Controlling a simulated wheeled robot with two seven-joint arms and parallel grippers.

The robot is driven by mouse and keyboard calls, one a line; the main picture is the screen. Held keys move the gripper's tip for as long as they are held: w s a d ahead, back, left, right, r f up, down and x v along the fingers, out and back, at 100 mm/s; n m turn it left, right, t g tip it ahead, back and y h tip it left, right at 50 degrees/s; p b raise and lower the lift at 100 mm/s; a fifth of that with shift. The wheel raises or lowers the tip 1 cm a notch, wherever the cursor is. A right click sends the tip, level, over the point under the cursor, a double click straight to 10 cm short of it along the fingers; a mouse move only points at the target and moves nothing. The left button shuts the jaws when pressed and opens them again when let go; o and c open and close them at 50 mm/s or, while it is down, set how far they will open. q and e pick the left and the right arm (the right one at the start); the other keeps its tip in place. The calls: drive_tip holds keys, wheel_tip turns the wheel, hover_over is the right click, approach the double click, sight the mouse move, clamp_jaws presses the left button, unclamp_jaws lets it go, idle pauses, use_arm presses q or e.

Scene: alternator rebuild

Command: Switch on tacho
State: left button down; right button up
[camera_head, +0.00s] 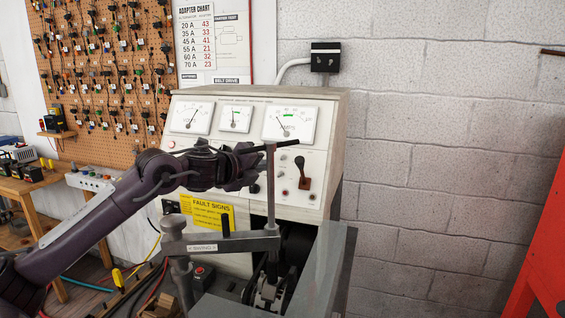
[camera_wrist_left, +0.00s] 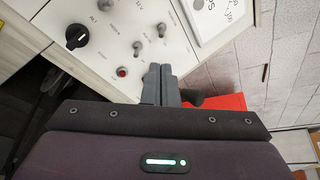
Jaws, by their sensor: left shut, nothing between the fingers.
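The sloped cream panel of the test bench (camera_head: 230,155) carries dials, small switches and a lever. In the left wrist view, small metal toggle switches (camera_wrist_left: 138,47) and (camera_wrist_left: 161,29) stand on the panel (camera_wrist_left: 95,55) beside a black rotary knob (camera_wrist_left: 76,37) and a red button (camera_wrist_left: 122,72). The labels are too small to read, so I cannot tell which switch is the tacho's. My left gripper (camera_head: 256,167) is in front of the panel, partly behind a dark upright post. Its shut, empty fingers (camera_wrist_left: 160,72) appear just below the toggles. My right gripper is out of view.
A grey swing arm (camera_head: 205,243) with its upright post (camera_head: 270,190) stands before the panel. A black-knobbed lever (camera_head: 302,172) is right of my gripper. A red frame (camera_head: 543,245) stands at far right. A pegboard (camera_head: 105,80) hangs at left.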

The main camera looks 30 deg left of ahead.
sight(282, 158)
use_arm(q)
drive_tip(key=p+x, duration=0.4)
drive_tip(key=x, duration=0.4)
drive_tip(key=shift+r, duration=0.1)
drive_tip(key=shift+w+d, duration=0.1)
drive_tip(key=shift+w, duration=0.25)
drive_tip(key=shift+f, duration=0.25)
